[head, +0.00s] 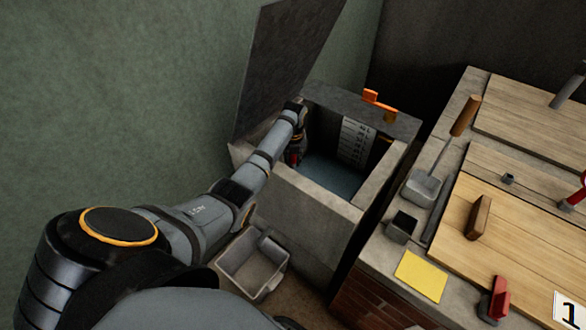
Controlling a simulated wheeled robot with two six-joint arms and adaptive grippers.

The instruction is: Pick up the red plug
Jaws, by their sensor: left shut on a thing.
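My left arm reaches from the left into an open stone tank (384,178) in the head view. My left gripper (296,157) is down inside the tank at its left wall, small and partly shadowed. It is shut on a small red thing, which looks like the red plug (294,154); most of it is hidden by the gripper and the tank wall. I cannot tell whether the plug still touches the tank. My right gripper is not in view.
The tank holds bluish water (328,178) and a white marked gauge (355,141). Its dark lid (283,60) stands open. An orange handle (380,105) is on the back rim. A grey bin (253,263) sits below. A counter with wooden lids (530,225) and a ladle (425,188) is right.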

